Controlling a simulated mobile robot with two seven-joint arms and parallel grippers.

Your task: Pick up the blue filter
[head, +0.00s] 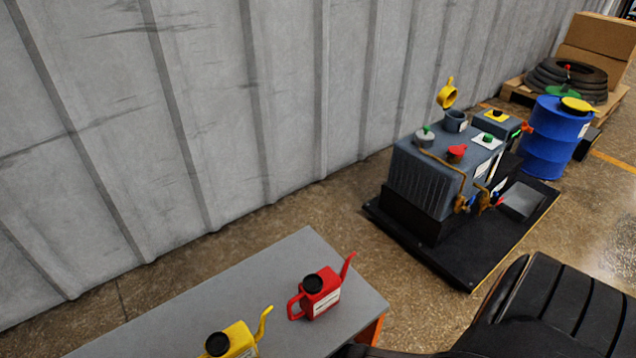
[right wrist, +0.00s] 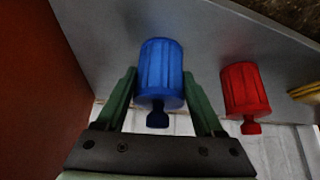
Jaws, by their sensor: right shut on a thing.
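The blue filter (right wrist: 160,72) is a ribbed blue cylinder with a narrow dark blue knob at its lower end in the right wrist view. My right gripper (right wrist: 160,90) has one green finger on each side of it and is shut on it. A similar red filter (right wrist: 244,92) is just to the right, apart from the gripper. The head view shows neither filter nor my right gripper. My left gripper is in neither view.
A grey table (head: 250,283) carries a red oil can (head: 321,294) and a yellow oil can (head: 232,343). A dark grey machine (head: 440,180) on a black base stands beyond, with a blue barrel (head: 551,137) behind it. A brown panel (right wrist: 35,90) fills the wrist view's left side.

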